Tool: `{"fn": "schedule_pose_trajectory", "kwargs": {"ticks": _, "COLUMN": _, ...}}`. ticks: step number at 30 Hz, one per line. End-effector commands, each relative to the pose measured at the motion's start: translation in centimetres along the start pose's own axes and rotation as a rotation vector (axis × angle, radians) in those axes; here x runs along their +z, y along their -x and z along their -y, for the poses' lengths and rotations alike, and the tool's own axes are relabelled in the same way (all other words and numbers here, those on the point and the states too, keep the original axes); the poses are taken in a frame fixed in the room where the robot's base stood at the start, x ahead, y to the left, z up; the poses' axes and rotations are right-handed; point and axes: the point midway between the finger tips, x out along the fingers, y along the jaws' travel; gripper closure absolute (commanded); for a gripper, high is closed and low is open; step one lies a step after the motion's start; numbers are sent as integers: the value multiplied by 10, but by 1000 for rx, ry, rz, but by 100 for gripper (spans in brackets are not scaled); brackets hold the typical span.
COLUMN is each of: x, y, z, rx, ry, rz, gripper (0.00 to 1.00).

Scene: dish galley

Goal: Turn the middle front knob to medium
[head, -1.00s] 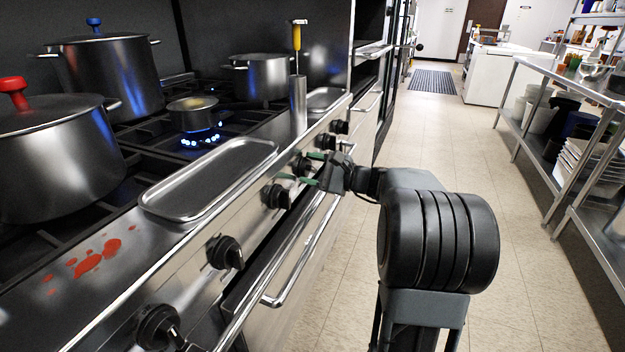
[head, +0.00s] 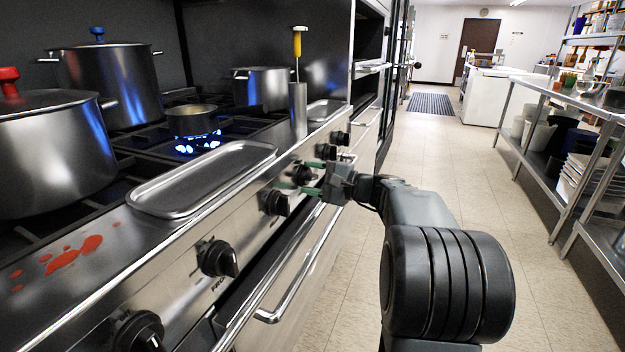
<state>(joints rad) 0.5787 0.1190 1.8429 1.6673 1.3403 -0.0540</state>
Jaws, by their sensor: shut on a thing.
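A row of several black knobs runs along the steel front panel (head: 180,292) of the stove. My gripper (head: 300,176) reaches in from the right, and its green-tipped fingers are shut around a black knob (head: 302,173) midway along the row. The fingers and wrist partly hide this knob, so its exact pointer angle cannot be read. The neighbouring knob nearer to me (head: 274,202) is free of the fingers. Nearer still are two more knobs (head: 217,258) (head: 137,331). Beyond the gripper are further knobs (head: 326,151).
A small pan (head: 193,120) sits over a lit blue flame (head: 197,144). Large pots (head: 108,88) stand behind it. An empty steel tray (head: 203,181) lies on the stove's front ledge. The oven handle (head: 268,315) runs below the knobs. The aisle floor (head: 460,180) is clear.

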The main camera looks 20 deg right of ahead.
Motion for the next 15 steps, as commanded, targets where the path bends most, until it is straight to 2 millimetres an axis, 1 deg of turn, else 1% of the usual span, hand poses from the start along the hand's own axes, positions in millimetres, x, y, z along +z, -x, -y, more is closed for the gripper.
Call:
{"fn": "schedule_pose_trajectory", "kwargs": {"ticks": 6, "x": 0, "y": 0, "z": 0, "rx": 0, "ry": 0, "rz": -1, "gripper": 69}}
{"fn": "schedule_pose_trajectory", "kwargs": {"ticks": 7, "x": 0, "y": 0, "z": 0, "rx": 0, "ry": 0, "rz": 0, "gripper": 42}}
{"fn": "schedule_pose_trajectory", "kwargs": {"ticks": 13, "x": 0, "y": 0, "z": 0, "rx": 0, "ry": -1, "rz": 0, "gripper": 23}}
{"fn": "schedule_pose_trajectory", "kwargs": {"ticks": 15, "x": 0, "y": 0, "z": 0, "rx": 0, "ry": -1, "rz": 0, "gripper": 22}}
